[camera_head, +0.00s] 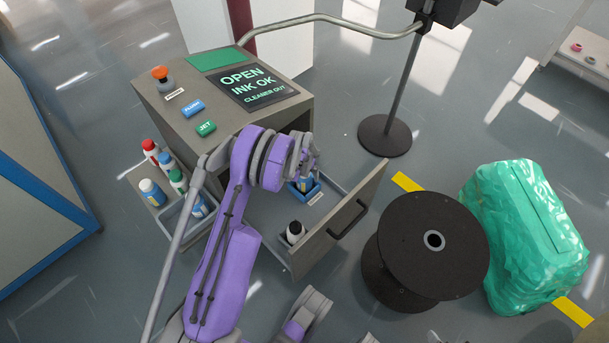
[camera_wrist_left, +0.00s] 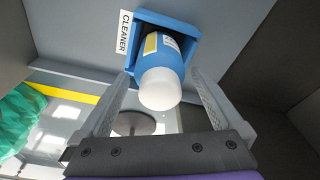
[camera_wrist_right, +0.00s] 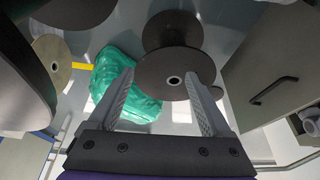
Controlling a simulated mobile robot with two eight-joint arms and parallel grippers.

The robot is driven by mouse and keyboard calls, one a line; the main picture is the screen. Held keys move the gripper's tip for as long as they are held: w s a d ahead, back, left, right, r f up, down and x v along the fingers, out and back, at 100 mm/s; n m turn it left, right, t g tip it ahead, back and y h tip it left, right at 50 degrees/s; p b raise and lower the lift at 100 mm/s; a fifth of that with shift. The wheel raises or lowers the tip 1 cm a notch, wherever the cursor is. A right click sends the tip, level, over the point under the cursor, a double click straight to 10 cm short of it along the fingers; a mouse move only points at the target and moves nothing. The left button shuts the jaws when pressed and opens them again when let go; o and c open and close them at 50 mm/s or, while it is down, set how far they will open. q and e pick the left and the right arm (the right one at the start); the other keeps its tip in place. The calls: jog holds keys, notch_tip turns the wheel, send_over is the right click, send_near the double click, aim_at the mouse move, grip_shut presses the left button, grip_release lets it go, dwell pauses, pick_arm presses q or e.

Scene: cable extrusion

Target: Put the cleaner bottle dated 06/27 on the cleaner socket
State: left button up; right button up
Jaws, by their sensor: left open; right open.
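A blue bottle with a white cap (camera_wrist_left: 160,75) and a yellow and white label stands in the blue square socket (camera_wrist_left: 196,36) marked CLEANER in the left wrist view. The date on the label cannot be read. My left gripper (camera_wrist_left: 158,98) is open, with its fingers on either side of the white cap and no clear grip on it. In the head view the blue socket (camera_head: 308,192) sits in the open drawer, partly hidden by my left gripper (camera_head: 306,165). My right gripper (camera_wrist_right: 160,90) is open and empty, shown in the right wrist view.
Several bottles stand in a side tray (camera_head: 137,183) left of the printer cabinet (camera_head: 150,105). A black spool (camera_head: 405,250) and a green wrapped bundle (camera_head: 525,235) are on the floor at right.

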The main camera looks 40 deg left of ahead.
pick_arm(q)
jog(key=r, duration=0.3)
jog(key=s+r+p, duration=0.1)
jog(key=r, duration=0.2)
jog(key=r+p, duration=0.1)
jog(key=r, duration=0.3)
jog(key=shift+s+d+r, duration=0.1)
jog(key=shift+s+d, duration=0.15)
jog(key=shift+d, duration=0.05)
jog(key=s+d+r+m+t, duration=0.1)
jog(key=s+d+r, duration=0.2)
jog(key=d+r, duration=0.45)
jog(key=s+d+r+m, duration=0.1)
jog(key=s+d+r, duration=0.3)
jog(key=d+r, duration=0.3)
jog(key=s+d+r, duration=0.2)
jog(key=s+d, duration=0.2)
jog(key=s, duration=0.5)
jog(key=s+d+r+m+t, duration=0.1)
jog(key=s+d+r, duration=0.2)
jog(key=s, duration=0.6)
jog(key=shift+s+d+r+m+t+h, duration=0.2)
jog(key=shift+d+m+t+h, duration=0.1)
jog(key=shift+d, duration=0.75)
